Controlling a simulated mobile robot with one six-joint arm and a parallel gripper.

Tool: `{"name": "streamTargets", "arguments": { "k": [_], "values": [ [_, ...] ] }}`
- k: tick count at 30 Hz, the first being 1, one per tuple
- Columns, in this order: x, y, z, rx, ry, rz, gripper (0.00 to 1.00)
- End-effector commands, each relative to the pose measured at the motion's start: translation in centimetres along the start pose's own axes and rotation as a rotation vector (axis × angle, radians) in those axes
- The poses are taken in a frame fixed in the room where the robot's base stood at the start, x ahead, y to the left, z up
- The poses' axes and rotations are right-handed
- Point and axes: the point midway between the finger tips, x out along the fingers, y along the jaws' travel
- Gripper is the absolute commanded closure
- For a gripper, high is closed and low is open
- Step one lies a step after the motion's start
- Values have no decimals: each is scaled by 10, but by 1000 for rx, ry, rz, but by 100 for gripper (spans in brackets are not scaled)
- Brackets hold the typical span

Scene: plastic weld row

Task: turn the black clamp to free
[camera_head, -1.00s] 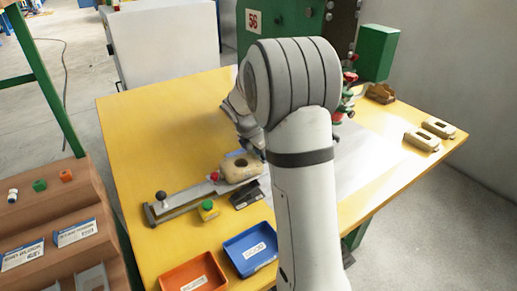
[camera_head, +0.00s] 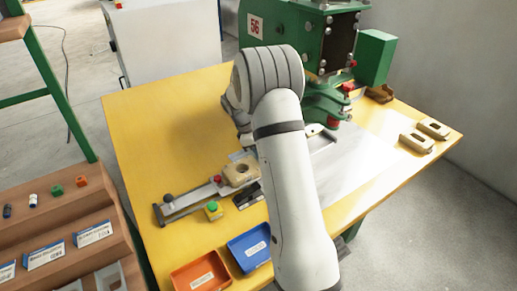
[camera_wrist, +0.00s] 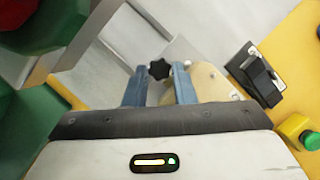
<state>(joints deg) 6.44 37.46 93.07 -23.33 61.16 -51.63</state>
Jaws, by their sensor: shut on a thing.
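The black clamp (camera_wrist: 158,69), a star-shaped knob, shows in the wrist view between the tips of my gripper's two blue-grey fingers (camera_wrist: 159,78). My gripper is shut on it. A pale metal surface lies around the knob, and a tan block (camera_wrist: 208,82) is just to the right, partly behind the right finger. In the head view my own arm hides the clamp and the fingertips. The clamp's turn angle relative to its free position cannot be told.
A black rocker switch (camera_wrist: 262,80) and a yellow box with a green button (camera_head: 213,210) are close by. The green press (camera_head: 290,25) stands behind. Blue (camera_head: 250,248) and orange (camera_head: 200,273) trays lie at the front. The yellow table (camera_head: 150,125) is clear at left.

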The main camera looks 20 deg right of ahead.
Motion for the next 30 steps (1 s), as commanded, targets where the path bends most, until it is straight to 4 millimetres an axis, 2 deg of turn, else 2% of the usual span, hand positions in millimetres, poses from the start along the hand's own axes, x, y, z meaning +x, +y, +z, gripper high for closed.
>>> {"name": "streamTargets", "arguments": {
  "k": [12,28,29,30],
  "values": [
    [3,-2,2,160,-9,-81,99],
    [4,-2,1,176,-9,-88,99],
    [4,-2,1,176,-9,-87,74],
    [4,-2,1,176,-9,-87,71]
  ]
}}
